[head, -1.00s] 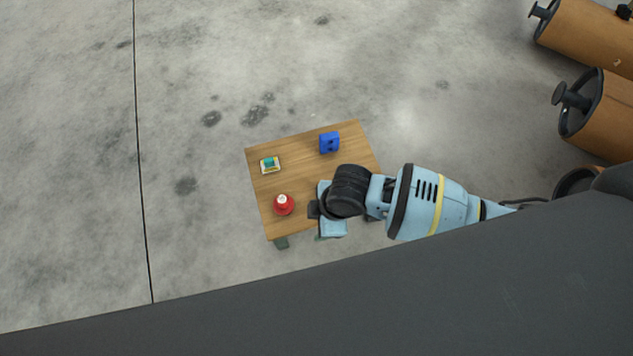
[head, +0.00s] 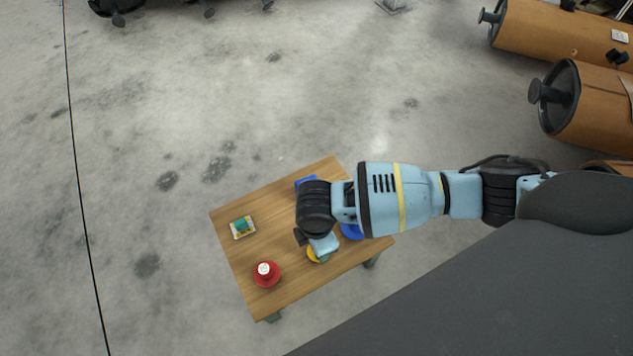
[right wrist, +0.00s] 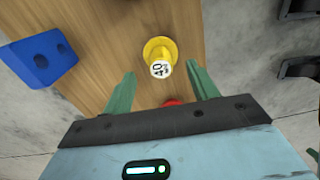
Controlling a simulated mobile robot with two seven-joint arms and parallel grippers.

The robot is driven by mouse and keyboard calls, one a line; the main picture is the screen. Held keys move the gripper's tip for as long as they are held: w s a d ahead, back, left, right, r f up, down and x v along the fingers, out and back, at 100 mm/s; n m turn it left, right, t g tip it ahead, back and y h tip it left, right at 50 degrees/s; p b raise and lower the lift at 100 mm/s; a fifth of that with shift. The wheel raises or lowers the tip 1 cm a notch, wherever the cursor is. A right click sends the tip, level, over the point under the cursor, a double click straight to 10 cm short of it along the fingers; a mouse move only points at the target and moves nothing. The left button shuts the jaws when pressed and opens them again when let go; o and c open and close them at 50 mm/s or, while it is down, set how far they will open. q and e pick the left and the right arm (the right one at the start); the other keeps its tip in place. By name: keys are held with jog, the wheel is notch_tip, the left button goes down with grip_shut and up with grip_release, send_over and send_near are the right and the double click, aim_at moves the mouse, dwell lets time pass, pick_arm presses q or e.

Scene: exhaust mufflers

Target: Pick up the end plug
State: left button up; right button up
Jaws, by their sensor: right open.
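A yellow flanged plug (head: 313,254) lies on the small wooden table, partly hidden under my right gripper (head: 321,249) in the head view. In the right wrist view the yellow plug (right wrist: 159,56) has a white top marked 40. It sits ahead of and between the two green fingers of my right gripper (right wrist: 160,72), which are apart and empty. A red plug with a white top (head: 266,272) stands near the table's front left corner. A bit of the red plug (right wrist: 172,103) shows low between the fingers. My left gripper is not in view.
The table (head: 290,287) also holds a blue block (head: 306,181), a teal item on a pale base (head: 242,227) and a blue thing (head: 351,231) partly hidden by my arm. Large brown mufflers (head: 590,108) lie at the right. The floor left of the table is clear.

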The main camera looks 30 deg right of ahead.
jog(key=shift+s+d+f+b, duration=0.1)
jog(key=shift+f+b, duration=0.85)
jog(key=shift+f, duration=0.6)
jog(key=shift+d+f+b, duration=0.1)
jog(key=shift+f+b, duration=0.8)
jog(key=shift+f, duration=0.65)
jog(key=shift+r, duration=0.1)
jog(key=shift+c, duration=0.5)
jog(key=c, duration=0.6)
